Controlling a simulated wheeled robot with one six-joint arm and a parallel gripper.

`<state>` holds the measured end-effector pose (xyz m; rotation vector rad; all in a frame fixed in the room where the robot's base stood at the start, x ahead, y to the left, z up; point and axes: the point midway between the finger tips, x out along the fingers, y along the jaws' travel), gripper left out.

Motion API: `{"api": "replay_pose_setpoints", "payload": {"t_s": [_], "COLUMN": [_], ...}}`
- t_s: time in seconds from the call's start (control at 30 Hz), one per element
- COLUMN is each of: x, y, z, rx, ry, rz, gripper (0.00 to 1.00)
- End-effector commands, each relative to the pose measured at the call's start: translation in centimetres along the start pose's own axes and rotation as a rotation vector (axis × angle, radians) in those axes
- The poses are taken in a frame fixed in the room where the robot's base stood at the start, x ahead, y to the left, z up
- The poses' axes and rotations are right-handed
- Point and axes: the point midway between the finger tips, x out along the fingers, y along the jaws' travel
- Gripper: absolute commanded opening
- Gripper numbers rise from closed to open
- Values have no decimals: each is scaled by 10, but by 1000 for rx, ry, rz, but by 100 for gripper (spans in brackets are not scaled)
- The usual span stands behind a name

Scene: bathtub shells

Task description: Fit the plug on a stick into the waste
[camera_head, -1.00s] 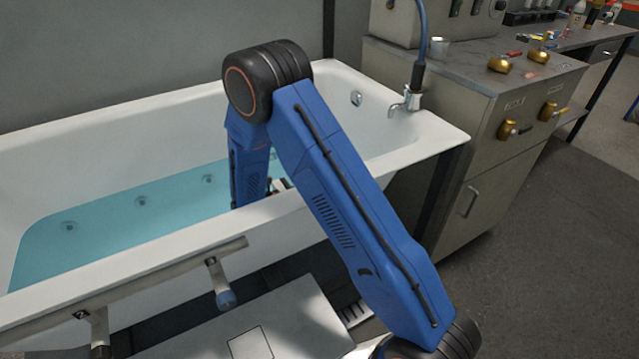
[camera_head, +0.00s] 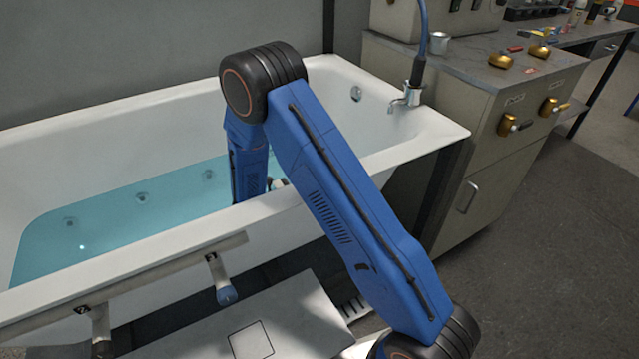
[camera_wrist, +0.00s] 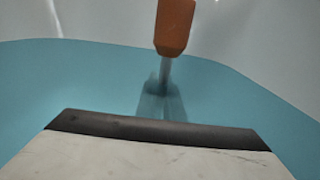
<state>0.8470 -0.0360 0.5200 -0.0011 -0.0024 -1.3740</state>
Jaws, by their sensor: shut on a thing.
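The plug's stick shows in the wrist view, with an orange handle (camera_wrist: 174,27) at the top and a thin pale rod below it. The rod reaches down to the blue water (camera_wrist: 70,85). A dark, blurred shape shows at the water below the rod; I cannot tell whether it is the plug or a reflection. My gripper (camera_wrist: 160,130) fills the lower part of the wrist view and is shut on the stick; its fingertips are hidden. In the head view my gripper (camera_head: 277,184) is mostly hidden behind my blue arm, inside the tub. The waste is not visible.
The white bathtub (camera_head: 130,118) holds shallow water, and its near rim runs below my arm. A grey cabinet (camera_head: 480,130) stands to the right. A bar with pegs (camera_head: 120,285) runs along the near side.

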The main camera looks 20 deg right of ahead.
Motion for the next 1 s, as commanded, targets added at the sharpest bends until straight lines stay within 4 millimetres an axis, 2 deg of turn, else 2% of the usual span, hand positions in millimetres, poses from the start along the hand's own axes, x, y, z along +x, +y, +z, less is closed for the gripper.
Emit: {"api": "replay_pose_setpoints", "payload": {"t_s": [0.9, 0.93, 1.0], "x": [0, 0, 0], "y": [0, 0, 0], "z": [-19, -19, -18], "rx": [-1, 0, 0], "ry": [0, 1, 1], "rz": [0, 0, 0], "gripper": [0, 12, 29]}}
